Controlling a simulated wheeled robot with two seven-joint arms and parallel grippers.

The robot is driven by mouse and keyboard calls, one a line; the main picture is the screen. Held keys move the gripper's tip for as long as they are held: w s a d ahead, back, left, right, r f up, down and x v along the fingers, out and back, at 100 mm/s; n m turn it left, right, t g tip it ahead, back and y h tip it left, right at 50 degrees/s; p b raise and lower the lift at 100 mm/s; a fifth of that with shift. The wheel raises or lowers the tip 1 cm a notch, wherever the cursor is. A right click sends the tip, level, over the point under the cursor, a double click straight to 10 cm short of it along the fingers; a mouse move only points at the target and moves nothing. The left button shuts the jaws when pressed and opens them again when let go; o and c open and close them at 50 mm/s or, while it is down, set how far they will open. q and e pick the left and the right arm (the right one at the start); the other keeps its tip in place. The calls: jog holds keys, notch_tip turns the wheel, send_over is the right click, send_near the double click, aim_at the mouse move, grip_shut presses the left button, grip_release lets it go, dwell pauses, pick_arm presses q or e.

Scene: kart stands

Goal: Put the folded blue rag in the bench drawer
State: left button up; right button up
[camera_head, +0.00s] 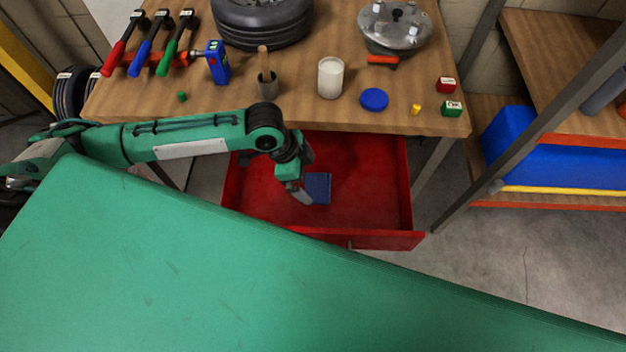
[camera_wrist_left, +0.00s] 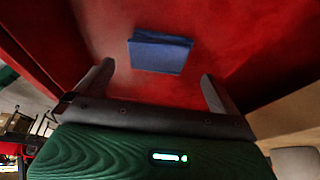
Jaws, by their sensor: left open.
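The folded blue rag (camera_head: 319,187) lies flat on the floor of the open red bench drawer (camera_head: 365,205). The rag also shows in the left wrist view (camera_wrist_left: 160,52), beyond my fingertips and between their lines, apart from both. My left gripper (camera_head: 304,192) is over the drawer, just left of the rag in the head view. In the left wrist view its two fingers (camera_wrist_left: 157,82) are spread wide with nothing between them. My right gripper is in neither view.
The wooden bench (camera_head: 300,105) above the drawer holds a tire (camera_head: 262,25), a metal hub (camera_head: 395,30), a white cup (camera_head: 331,77), a blue disc (camera_head: 374,99) and several tools. A shelf with a blue bin (camera_head: 560,150) stands at the right. Floor is free right of the drawer.

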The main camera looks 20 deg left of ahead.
pick_arm(q)
jog(key=v, duration=0.6)
jog(key=shift+a+r, duration=0.2)
jog(key=shift+r, duration=0.15)
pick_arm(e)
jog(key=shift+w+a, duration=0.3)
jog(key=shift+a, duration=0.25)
